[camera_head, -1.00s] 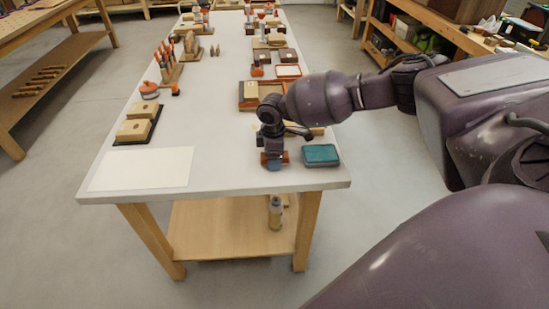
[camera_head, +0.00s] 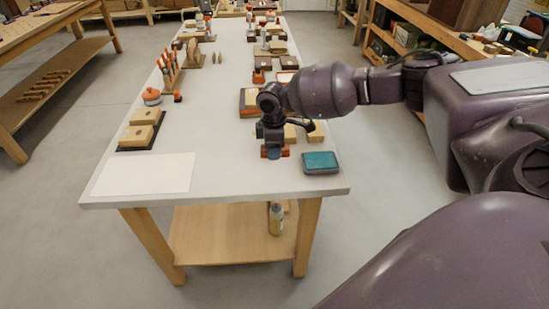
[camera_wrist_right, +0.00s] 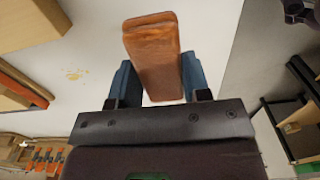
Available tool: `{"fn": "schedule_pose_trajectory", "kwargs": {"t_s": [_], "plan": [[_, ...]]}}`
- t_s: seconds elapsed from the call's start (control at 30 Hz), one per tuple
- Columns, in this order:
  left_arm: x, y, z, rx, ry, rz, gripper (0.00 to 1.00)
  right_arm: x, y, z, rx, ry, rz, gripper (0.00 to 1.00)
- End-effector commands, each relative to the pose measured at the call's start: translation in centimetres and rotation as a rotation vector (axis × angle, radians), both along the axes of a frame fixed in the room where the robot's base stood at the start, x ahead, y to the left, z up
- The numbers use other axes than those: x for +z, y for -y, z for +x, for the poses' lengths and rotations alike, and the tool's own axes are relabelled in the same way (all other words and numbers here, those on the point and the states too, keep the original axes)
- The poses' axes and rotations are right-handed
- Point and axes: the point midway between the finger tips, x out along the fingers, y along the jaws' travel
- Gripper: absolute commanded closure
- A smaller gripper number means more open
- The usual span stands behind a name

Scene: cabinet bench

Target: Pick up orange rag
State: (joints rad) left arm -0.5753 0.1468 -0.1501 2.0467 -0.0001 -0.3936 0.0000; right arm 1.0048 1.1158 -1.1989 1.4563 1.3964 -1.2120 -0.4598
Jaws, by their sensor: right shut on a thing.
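The orange rag (camera_wrist_right: 155,58) looks like a folded, orange-brown block in the right wrist view. It lies between the two blue fingers of my right gripper (camera_wrist_right: 158,80), which is shut on it. In the head view the right gripper (camera_head: 274,153) points down over the near right part of the white bench. Small orange ends of the rag (camera_head: 285,152) stick out beside the fingers. I cannot tell how far the rag is above the bench top. My left gripper is not in view.
A teal box (camera_head: 320,162) sits just right of the gripper, near the bench corner. Pale wooden blocks (camera_head: 314,132) stand behind it. A white sheet (camera_head: 145,174) covers the near left. Two blocks on a black tray (camera_head: 153,142) stand at the left edge. The middle of the bench is clear.

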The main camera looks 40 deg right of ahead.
Motion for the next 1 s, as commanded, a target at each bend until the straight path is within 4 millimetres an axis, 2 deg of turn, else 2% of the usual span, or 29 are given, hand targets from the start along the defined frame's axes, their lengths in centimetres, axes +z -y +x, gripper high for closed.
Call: {"fn": "schedule_pose_trajectory", "kwargs": {"t_s": [0.03, 0.2, 0.5, 0.7, 1.0], "plan": [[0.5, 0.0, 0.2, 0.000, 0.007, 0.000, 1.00, 1.9, 0.0, 0.1, 0.000, 0.008, 0.001, 0.79], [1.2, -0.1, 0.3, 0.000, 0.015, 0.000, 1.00, 6.4, 0.0, 0.1, 0.001, 0.007, 0.000, 0.79], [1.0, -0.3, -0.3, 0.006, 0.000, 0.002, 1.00, 12.1, 0.0, 0.0, 0.001, 0.004, 0.000, 0.79], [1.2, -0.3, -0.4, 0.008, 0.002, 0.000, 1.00, 13.9, 0.0, 0.0, 0.001, 0.002, 0.000, 0.79], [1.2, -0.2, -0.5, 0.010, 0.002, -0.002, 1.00, 14.3, 0.0, 0.0, 0.001, 0.000, 0.000, 0.79]]}}
